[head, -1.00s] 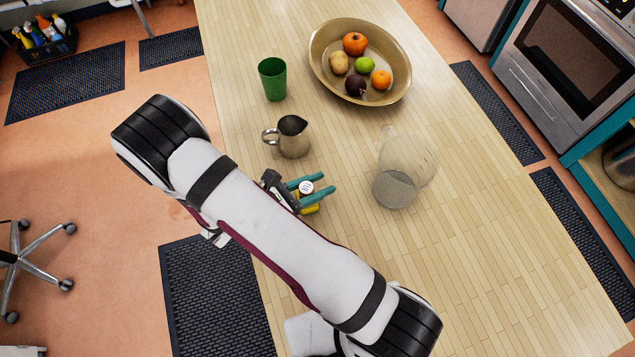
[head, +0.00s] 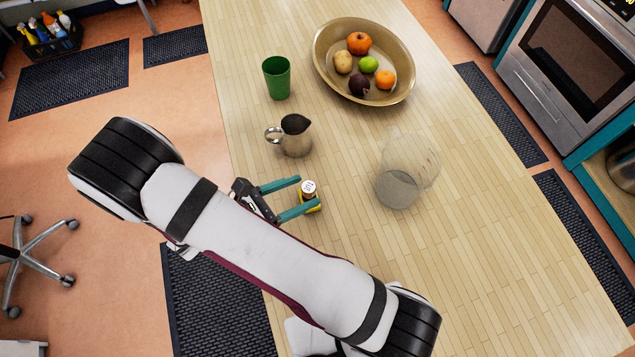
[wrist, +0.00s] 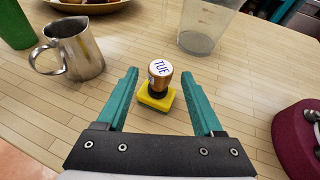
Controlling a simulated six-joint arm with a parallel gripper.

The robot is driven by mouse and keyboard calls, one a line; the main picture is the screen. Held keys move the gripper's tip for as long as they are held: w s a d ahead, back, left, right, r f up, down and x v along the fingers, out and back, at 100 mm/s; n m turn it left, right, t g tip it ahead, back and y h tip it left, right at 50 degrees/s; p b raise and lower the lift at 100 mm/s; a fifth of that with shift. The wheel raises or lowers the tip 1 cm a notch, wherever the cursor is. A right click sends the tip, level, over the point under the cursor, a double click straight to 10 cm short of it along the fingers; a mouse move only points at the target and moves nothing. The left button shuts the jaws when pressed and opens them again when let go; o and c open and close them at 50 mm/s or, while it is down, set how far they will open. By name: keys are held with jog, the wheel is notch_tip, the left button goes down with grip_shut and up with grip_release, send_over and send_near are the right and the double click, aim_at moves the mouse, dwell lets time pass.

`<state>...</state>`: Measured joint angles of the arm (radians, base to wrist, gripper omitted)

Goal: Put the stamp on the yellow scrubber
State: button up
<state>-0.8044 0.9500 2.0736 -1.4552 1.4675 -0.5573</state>
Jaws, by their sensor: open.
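The stamp (wrist: 159,75) has a white top marked "TUE" and a brown and dark body. It stands upright on the yellow scrubber (wrist: 157,98), which lies on the wooden table. In the head view the stamp (head: 308,187) and a strip of the yellow scrubber (head: 314,206) show by the fingertips. My gripper (head: 297,196) is open, its teal fingers low over the table. In the wrist view the fingers (wrist: 163,88) stand wide on either side of the stamp and scrubber, clear of the stamp.
A metal pitcher (head: 296,137) stands behind the gripper, with a green cup (head: 277,78) beyond it. A clear jug (head: 400,187) stands to the right. A bowl (head: 322,72) of fruit is at the back. The table's front right is clear.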

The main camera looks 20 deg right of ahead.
jog(key=r+v, duration=0.1)
jog(key=v, duration=0.5)
jog(key=s+d+r+m+g+y, duration=0.6)
jog(key=s+d+r+m+g, duration=0.15)
jog(key=m, duration=0.55)
jog(key=s+a+r+m+t+y, duration=0.2)
jog(key=s+r+m+y, duration=0.4)
jog(key=m, duration=0.8)
jog(key=t+y, duration=0.1)
jog(key=y, duration=0.1)
jog(key=shift+s+y, duration=0.4)
jog(key=shift+a, duration=0.1)
